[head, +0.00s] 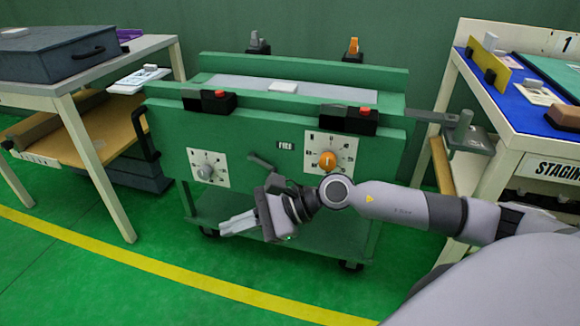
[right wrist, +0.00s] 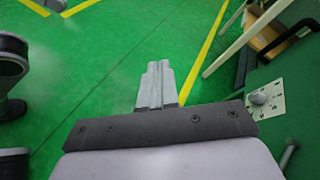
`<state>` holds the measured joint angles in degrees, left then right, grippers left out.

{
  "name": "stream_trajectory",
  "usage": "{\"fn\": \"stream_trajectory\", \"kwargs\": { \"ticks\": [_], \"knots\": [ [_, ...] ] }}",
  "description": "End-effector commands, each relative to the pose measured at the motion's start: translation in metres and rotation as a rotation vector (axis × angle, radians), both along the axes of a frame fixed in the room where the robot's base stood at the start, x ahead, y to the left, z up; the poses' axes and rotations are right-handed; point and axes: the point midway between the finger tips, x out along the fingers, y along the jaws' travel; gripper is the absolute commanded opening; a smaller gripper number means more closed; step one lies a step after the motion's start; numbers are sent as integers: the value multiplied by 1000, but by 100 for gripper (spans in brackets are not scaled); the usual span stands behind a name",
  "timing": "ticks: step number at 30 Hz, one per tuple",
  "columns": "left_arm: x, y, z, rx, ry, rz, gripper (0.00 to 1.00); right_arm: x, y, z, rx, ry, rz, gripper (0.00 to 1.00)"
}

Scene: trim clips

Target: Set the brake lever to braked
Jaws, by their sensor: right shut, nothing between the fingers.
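The green cart (head: 235,135) stands in front of me. A dark grey lever (head: 262,162), which looks like the brake lever, sticks out of its front panel between two dials. A small dark label (head: 285,145) beside it seems to read FREE. The lever's lower part is hidden behind my right wrist. My right gripper (head: 228,224) is shut and empty, in front of the cart and below the lever, apart from it. Its closed fingers also show in the right wrist view (right wrist: 156,70), over green floor. My left gripper is in neither view.
The panel carries a grey-knob dial (head: 206,168) and an orange-knob dial (head: 328,160). Clamps with red buttons (head: 220,94) sit on the cart's top edge. A table with a case (head: 55,52) is left; a staging table (head: 560,170) is right. Floor in front is clear.

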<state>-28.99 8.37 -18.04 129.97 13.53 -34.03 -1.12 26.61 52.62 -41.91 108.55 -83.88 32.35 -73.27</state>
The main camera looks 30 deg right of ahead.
Motion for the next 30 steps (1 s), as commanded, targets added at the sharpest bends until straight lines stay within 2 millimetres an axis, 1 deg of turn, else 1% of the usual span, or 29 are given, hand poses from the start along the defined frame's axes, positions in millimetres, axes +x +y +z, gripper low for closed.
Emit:
{"fn": "stream_trajectory", "kwargs": {
  "ticks": [1,2,3,5,6,8,9,11,12,14,15,17,18,19,21,24,27,30],
  "knots": [
    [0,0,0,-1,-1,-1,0,-13,26,8,207,126,-40,0],
    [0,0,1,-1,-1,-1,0,-18,37,15,327,205,-69,0],
    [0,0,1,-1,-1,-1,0,-23,48,25,484,315,-108,0],
    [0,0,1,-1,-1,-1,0,-28,59,37,715,492,-173,0],
    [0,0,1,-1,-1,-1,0,-30,62,43,865,616,-218,0],
    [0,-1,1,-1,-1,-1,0,-32,63,49,1085,809,-287,0],
    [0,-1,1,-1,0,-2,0,-32,62,50,1229,943,-337,0],
    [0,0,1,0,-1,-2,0,-32,57,47,1440,1148,-413,0],
    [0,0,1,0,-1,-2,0,-33,53,41,1578,1288,-466,0],
    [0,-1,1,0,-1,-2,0,-36,46,29,1780,1502,-548,0],
    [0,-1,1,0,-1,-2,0,-39,42,19,1911,1643,-604,0],
    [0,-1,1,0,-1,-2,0,-47,37,1,2098,1855,-688,0],
    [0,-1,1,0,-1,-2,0,-54,35,-11,2213,1991,-742,0],
    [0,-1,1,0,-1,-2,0,-59,34,-20,-2213,-2012,755,0],
    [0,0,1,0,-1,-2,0,-74,35,-39,-1991,-1855,702,0],
    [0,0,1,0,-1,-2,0,-94,38,-59,-1747,-1676,642,0],
    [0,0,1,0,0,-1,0,-109,42,-69,-1589,-1557,599,0],
    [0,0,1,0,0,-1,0,-116,45,-74,-1510,-1496,577,0]
  ]
}}
